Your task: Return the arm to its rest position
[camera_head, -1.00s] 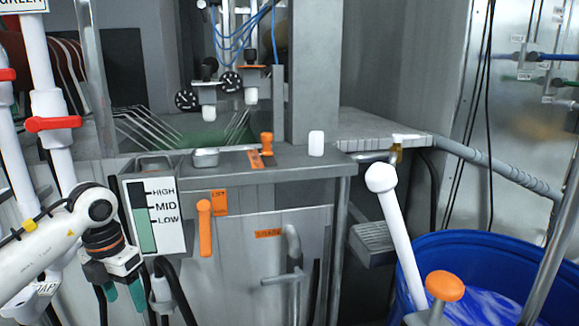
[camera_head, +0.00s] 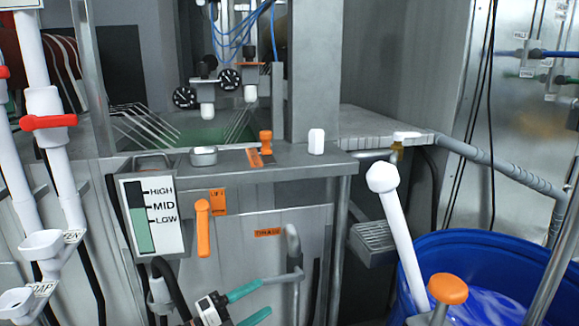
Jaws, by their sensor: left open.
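My left gripper (camera_head: 262,299) is low in the head view, at the bottom edge left of centre. Its two teal fingers point right and are spread apart, with nothing between them. Its fingertips appear in front of the grey machine's lower front, left of a bent grey pipe (camera_head: 294,262); I cannot tell the gap between them. Most of my left arm is below the picture and hidden. My right gripper is not in view.
A level gauge (camera_head: 152,216) and an orange handle (camera_head: 203,228) are on the machine front. White pipes with a red valve handle (camera_head: 48,122) and white funnels (camera_head: 43,243) stand at left. A blue barrel (camera_head: 480,250) with a white pole (camera_head: 397,235) stands at right.

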